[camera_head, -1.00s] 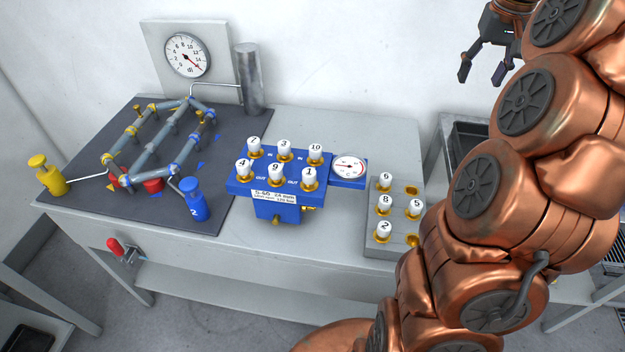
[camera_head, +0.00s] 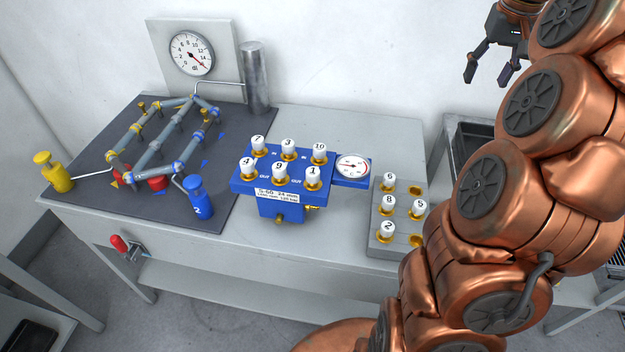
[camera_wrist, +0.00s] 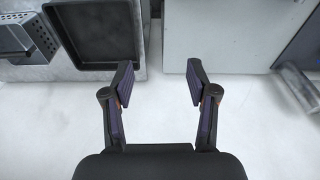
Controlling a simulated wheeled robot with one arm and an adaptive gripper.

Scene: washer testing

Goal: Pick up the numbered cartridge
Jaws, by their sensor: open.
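White numbered cartridges with gold bases stand upright in two places on the grey table. The blue block (camera_head: 240,186) holds cartridge 7 (camera_head: 258,144), cartridge 3 (camera_head: 288,147), cartridge 10 (camera_head: 319,151), cartridge 4 (camera_head: 247,165), cartridge 9 (camera_head: 280,170) and cartridge 1 (camera_head: 313,175). The grey rack (camera_head: 381,247) to its right holds cartridge 6 (camera_head: 389,181), cartridge 8 (camera_head: 388,202), cartridge 5 (camera_head: 419,207) and cartridge 2 (camera_head: 387,228). My gripper (camera_head: 490,78) is open and empty, high at the upper right, away from the cartridges. The wrist view shows its spread fingers (camera_wrist: 159,84) above the floor.
My copper arm covers the table's right side. A blue pump unit with a round gauge (camera_head: 352,166) adjoins the block. A pipe frame (camera_head: 170,138), yellow weight (camera_head: 52,172) and blue weight (camera_head: 197,198) stand left. A black tray (camera_wrist: 95,45) lies beyond the gripper.

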